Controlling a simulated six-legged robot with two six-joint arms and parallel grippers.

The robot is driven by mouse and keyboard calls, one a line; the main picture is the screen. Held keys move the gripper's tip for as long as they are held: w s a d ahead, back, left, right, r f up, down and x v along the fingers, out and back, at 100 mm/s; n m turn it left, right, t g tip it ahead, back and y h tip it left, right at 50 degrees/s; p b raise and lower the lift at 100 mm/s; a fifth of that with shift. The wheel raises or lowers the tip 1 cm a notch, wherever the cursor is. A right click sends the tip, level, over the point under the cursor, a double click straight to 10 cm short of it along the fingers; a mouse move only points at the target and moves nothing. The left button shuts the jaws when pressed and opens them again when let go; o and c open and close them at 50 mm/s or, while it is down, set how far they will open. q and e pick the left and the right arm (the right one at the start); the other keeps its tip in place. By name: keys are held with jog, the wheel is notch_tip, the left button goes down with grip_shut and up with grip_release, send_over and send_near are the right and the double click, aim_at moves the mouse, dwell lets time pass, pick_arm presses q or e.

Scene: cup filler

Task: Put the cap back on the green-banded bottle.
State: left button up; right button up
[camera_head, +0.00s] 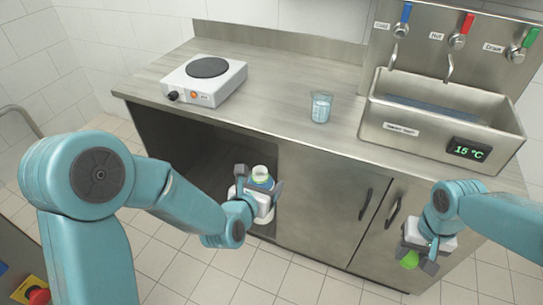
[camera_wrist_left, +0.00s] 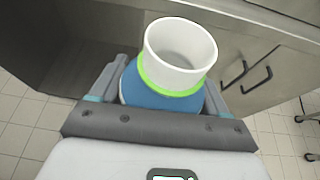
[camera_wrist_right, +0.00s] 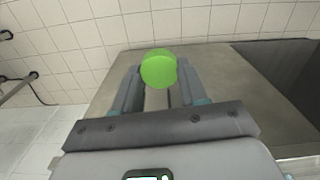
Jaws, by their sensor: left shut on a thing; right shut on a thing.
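The bottle (camera_head: 261,178) has a blue body, a green band and an open white neck. It also shows in the left wrist view (camera_wrist_left: 176,80), upright and without a cap. My left gripper (camera_head: 262,188) is shut on the bottle and holds it in front of the cabinet. The green cap (camera_head: 409,260) is between the fingers of my right gripper (camera_head: 418,259), low in front of the right cabinet door. In the right wrist view the cap (camera_wrist_right: 159,68) sits at the fingertips of my right gripper (camera_wrist_right: 160,85). Cap and bottle are well apart.
On the counter (camera_head: 280,105) stand a hot plate (camera_head: 203,82), a glass beaker (camera_head: 321,107) of liquid and a steel basin (camera_head: 440,125) reading 15 °C. Taps are on the wall above it. The cabinet doors have black handles (camera_head: 393,211). The cabinet's left bay (camera_head: 190,150) is open.

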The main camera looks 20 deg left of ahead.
pick_arm(q)
jog(key=s+d+f+m+g+h, duration=0.1)
jog(key=s+d+f+m+h, duration=0.2)
jog(key=d, duration=0.4)
jog(key=s+d+f+m+g+h, duration=0.2)
jog(key=s+d+f+m+h, duration=0.1)
jog(key=d, duration=0.3)
jog(key=shift+s+d+f+m+h, duration=0.25)
jog(key=shift+d+f+m+h, duration=0.15)
jog(key=shift+f+m+h, duration=0.4)
jog(key=shift+r, duration=0.1)
pick_arm(e)
jog(key=shift+s+d+r+m, duration=0.15)
jog(key=shift+s+m, duration=0.15)
jog(key=shift+m, duration=0.6)
jog(key=w+a+r+m, duration=0.3)
jog(key=a+r+m, duration=0.25)
jog(key=a, duration=0.35)
jog(key=s+a+r+n, duration=0.1)
jog(key=a+r, duration=0.1)
jog(key=a, duration=0.6)
jog(key=s+a+r+n, duration=0.1)
jog(key=s+a+r, duration=0.1)
jog(key=a, duration=0.6)
jog(key=shift+r+n, duration=0.3)
jog(key=shift+n, duration=0.05)
